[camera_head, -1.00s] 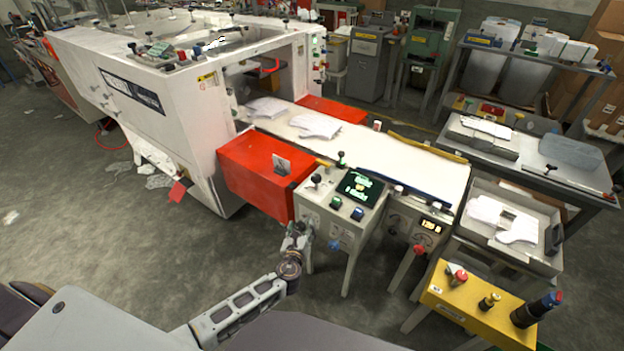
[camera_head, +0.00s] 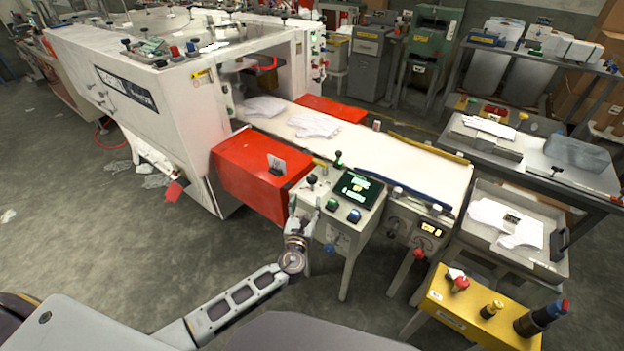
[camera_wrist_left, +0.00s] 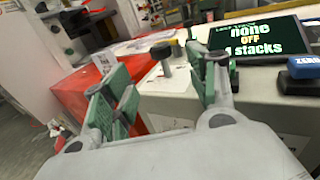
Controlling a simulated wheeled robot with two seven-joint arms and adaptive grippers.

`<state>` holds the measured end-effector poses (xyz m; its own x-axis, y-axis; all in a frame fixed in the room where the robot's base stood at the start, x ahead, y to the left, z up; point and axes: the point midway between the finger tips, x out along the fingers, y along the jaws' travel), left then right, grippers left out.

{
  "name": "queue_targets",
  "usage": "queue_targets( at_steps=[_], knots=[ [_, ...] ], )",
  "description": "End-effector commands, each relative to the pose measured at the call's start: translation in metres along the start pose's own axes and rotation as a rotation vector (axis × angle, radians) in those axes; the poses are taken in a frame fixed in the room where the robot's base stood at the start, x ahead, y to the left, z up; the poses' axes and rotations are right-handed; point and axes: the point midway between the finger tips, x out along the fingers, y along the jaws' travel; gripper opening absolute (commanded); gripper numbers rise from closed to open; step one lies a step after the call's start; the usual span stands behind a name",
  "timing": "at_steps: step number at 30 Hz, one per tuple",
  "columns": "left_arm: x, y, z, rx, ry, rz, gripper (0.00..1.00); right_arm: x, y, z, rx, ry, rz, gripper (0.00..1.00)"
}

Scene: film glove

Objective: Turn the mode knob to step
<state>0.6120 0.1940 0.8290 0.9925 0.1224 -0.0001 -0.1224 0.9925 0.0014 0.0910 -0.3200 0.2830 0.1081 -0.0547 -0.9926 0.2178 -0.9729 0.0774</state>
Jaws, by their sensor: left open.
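The black mode knob (camera_head: 311,180) stands on a short stem at the left of the control panel top (camera_head: 333,196). It also shows in the wrist view (camera_wrist_left: 162,50), between my two fingers in the picture and beyond their tips. My left gripper (camera_head: 300,222) is at the panel's front left corner, below the knob in the head view. In the wrist view its green-padded fingers (camera_wrist_left: 160,88) are apart with nothing between them. I see no contact with the knob. My right gripper is not in view.
A green button (camera_head: 332,204) and a blue button (camera_head: 354,215) sit right of the knob. A green-topped knob (camera_head: 338,159) stands behind. A red box (camera_head: 245,170) adjoins the panel's left side. A conveyor with white gloves (camera_head: 313,125) runs behind.

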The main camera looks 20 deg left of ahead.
Motion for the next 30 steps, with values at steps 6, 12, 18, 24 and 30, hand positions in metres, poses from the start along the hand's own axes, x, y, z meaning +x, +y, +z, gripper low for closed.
queue_targets(
  at_steps=[6, 12, 18, 24, 30],
  knots=[
    [0.017, 0.0, 0.001, 0.0, -0.002, 0.001, 0.58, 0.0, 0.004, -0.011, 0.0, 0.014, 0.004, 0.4],
    [0.036, 0.0, 0.001, -0.001, -0.001, 0.001, 0.58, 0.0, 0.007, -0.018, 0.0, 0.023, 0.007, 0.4],
    [0.055, 0.0, 0.001, -0.001, -0.001, 0.001, 0.58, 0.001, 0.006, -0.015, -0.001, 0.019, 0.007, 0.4],
    [0.074, 0.0, 0.001, -0.002, -0.001, 0.001, 0.58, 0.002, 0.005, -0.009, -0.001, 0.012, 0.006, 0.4],
    [0.093, 0.0, 0.0, -0.002, -0.001, 0.0, 0.58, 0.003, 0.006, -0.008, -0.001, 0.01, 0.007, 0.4]
  ],
)
